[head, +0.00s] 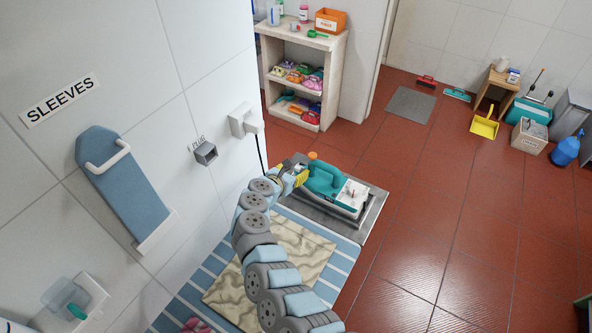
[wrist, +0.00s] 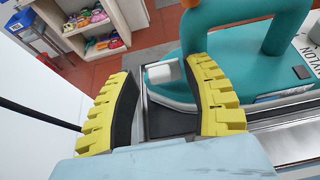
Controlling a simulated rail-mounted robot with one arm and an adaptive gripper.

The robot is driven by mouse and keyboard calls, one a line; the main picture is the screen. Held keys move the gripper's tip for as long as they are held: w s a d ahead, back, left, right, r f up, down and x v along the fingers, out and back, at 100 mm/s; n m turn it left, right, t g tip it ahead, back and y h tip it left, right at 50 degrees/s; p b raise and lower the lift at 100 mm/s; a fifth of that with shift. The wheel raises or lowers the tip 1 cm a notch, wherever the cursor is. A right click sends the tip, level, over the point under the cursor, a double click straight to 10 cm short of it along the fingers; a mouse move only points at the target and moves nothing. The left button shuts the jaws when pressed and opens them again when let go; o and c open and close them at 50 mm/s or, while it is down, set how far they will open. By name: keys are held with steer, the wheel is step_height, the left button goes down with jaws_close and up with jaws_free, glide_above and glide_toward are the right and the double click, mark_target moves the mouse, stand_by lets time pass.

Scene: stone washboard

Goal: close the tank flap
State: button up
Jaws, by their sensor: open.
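A teal iron-like appliance (head: 322,181) with a looped handle sits on a grey stand (head: 357,222). It also fills the upper right of the wrist view (wrist: 240,62). An orange part (head: 313,155) shows on its top far end and is cut off at the wrist view's upper edge. I cannot tell whether this is the tank flap or how far open it is. My gripper (head: 297,176) is beside the appliance's left end. In the wrist view its yellow-backed fingers (wrist: 160,105) are apart, with a small white block (wrist: 165,73) showing beyond the gap. The right finger overlaps the teal body.
A wall socket (head: 243,121) with a black cord is at the left. A shelf (head: 304,75) with colourful items stands behind. Red floor lies open to the right.

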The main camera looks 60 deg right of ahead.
mark_target(298, 168)
steer(key=v, duration=1.1)
steer(key=shift+a+r, duration=0.15)
steer(key=shift+a, duration=0.25)
steer(key=v, duration=0.6)
steer(key=x, duration=0.7)
steer(key=b+x, duration=0.1)
steer(key=x, duration=0.6)
steer(key=shift+d+r+b, duration=0.1)
steer(key=shift+d+b, duration=0.2)
steer(key=shift+d, duration=0.1)
steer(key=shift+x, duration=0.75)
steer(key=shift+d+f, duration=0.2)
steer(key=shift+d, duration=0.35)
